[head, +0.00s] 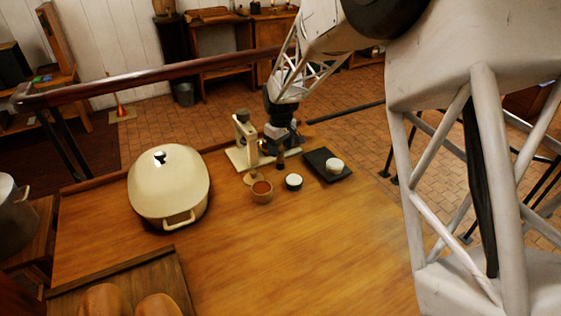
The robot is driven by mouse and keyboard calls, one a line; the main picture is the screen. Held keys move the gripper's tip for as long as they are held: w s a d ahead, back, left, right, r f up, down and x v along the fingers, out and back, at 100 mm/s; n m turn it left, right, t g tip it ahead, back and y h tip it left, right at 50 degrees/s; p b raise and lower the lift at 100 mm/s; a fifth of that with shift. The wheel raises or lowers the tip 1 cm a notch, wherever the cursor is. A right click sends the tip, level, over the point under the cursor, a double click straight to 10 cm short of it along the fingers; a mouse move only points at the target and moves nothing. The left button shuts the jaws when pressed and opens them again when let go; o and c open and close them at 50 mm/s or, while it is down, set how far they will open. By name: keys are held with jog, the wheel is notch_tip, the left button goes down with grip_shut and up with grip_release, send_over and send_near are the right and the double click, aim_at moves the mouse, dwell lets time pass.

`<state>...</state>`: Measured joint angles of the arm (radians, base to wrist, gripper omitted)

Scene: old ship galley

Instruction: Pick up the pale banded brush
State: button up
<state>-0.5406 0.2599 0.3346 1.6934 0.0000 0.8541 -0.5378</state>
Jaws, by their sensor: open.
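I cannot clearly pick out the pale banded brush; it may be among the small items around my gripper. My gripper (280,158) points down over the far part of the wooden table. It is open, but its fingertips are small and dark here. A cream stand (243,135) with an upright post and flat base is just left of the gripper, and the gripper partly covers it. A small bowl (262,196) with reddish-brown contents sits in front of the gripper. A dark round pot with a pale top (293,182) is right of the bowl.
A black tray (318,156) holding a white round item (334,165) lies right of the gripper. A large cream lidded pot (168,190) stands left. Bread loaves on a board (65,282) are at front left. The table (290,245) is clear in front.

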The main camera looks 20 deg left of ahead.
jog(key=shift+f, duration=1.8)
jog(key=c, duration=1)
jog(key=shift+r, duration=0.15)
jog(key=shift+r, duration=1.55)
jog(key=shift+s+d+r, duration=0.1)
jog(key=shift+s+d, duration=0.05)
jog(key=shift+s, duration=0.1)
jog(key=s+d, duration=0.2)
jog(key=s, duration=0.2)
jog(key=s+d+r, duration=0.1)
jog(key=s+d, duration=0.2)
jog(key=s, duration=0.2)
jog(key=s+d, duration=0.2)
jog(key=s, duration=0.2)
jog(key=shift+s+d+r, duration=0.15)
jog(key=shift+d+r, duration=0.05)
jog(key=shift+d, duration=0.2)
